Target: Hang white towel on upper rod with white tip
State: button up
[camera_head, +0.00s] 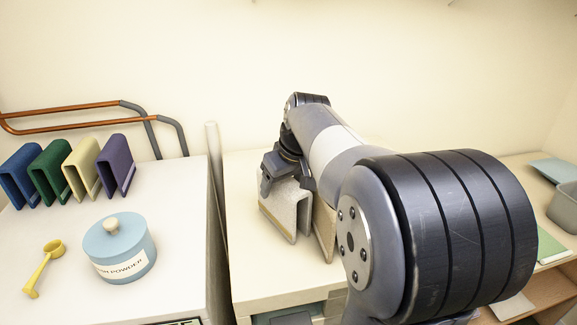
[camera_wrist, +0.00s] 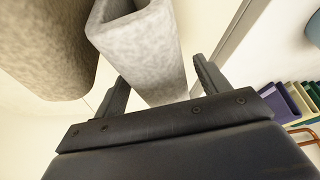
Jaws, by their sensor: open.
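The white towel (camera_head: 284,212) is folded over like an upside-down U and stands on the cabinet top, looking light grey. My gripper (camera_head: 288,185) is at its upper part. In the wrist view, my open gripper (camera_wrist: 160,68) has one finger on each side of the white towel (camera_wrist: 150,45); I cannot tell whether they touch it. Two copper-coloured rods, upper (camera_head: 65,109) and lower (camera_head: 85,125), are at the left in the head view, with grey bent parts on the right. No white tip is visible on them.
A beige towel (camera_head: 325,229) stands close beside the white one. Blue (camera_head: 18,173), green (camera_head: 48,173), cream (camera_head: 80,168) and purple (camera_head: 115,166) folded cloths stand below the rods. A blue powder jar (camera_head: 120,250) and yellow scoop (camera_head: 42,268) are nearby. A pale upright panel (camera_head: 213,165) separates the surfaces.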

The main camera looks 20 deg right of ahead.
jog(key=v, duration=1)
jog(key=shift+s+r+b, duration=0.25)
jog(key=shift+r+b, duration=0.05)
jog(key=shift+r, duration=0.05)
jog(key=p+x, duration=0.1)
jog(key=x, duration=1.1)
jog(key=shift+w+f, duration=0.1)
jog(key=shift+f, duration=0.2)
notch_tip(320, 180, up, 2)
jog(key=shift+r, duration=0.7)
jog(key=shift+f, duration=0.1)
